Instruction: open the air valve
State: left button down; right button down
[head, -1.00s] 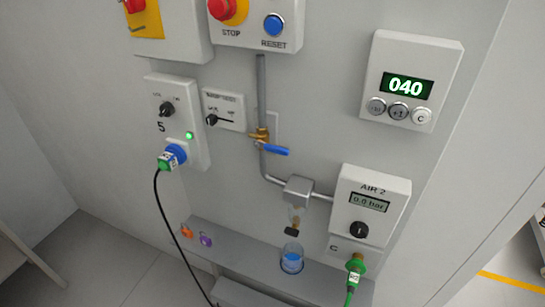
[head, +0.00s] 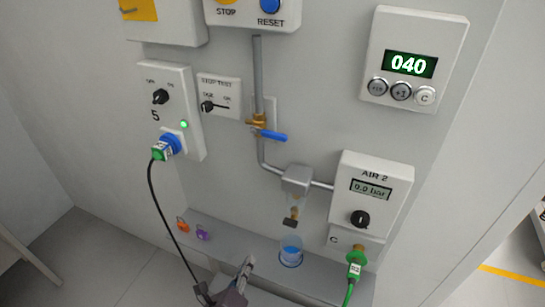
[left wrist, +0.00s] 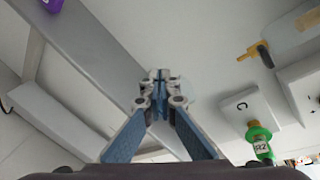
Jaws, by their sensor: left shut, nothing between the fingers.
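The air valve (head: 259,121) is a brass body on the vertical grey pipe, with a blue lever (head: 272,136) pointing right, across the pipe. My left gripper (head: 247,265) is at the bottom of the head view, well below the valve and near the ledge. In the left wrist view its fingers (left wrist: 160,80) are together, with nothing between them. The AIR 2 unit (head: 372,196) reads 0.0 bar and has a black knob (head: 360,219). My right gripper is not in view.
A green connector (head: 355,262) with a hose sits in port C. A cup with blue content (head: 290,251) stands in the ledge (head: 222,241), below the filter (head: 294,205). A black cable (head: 159,211) hangs from the blue socket at left.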

aim_at(268, 134)
pick_arm(q)
jog(key=s+d+r+m+t+h, duration=0.1)
jog(key=r+m, duration=0.4)
jog(key=r, duration=0.8)
jog(key=d+r+m+t+h+b, duration=0.1)
jog(key=r+m+t, duration=0.3)
jog(key=r, duration=0.9)
jog(key=shift+s+d+r+m+h, duration=0.25)
jog(key=shift+s+d+m+h, duration=0.25)
jog(key=shift+m, duration=0.5)
jog(key=shift+w, duration=0.15)
jog(key=w+d+r+p, duration=0.3)
jog(key=w+r+p, duration=0.3)
jog(key=w, duration=0.3)
jog(key=shift+r+p, duration=0.2)
jog(key=shift+p, duration=0.6)
jog(key=shift+w, duration=0.1)
jog(key=shift+w+d, duration=0.1)
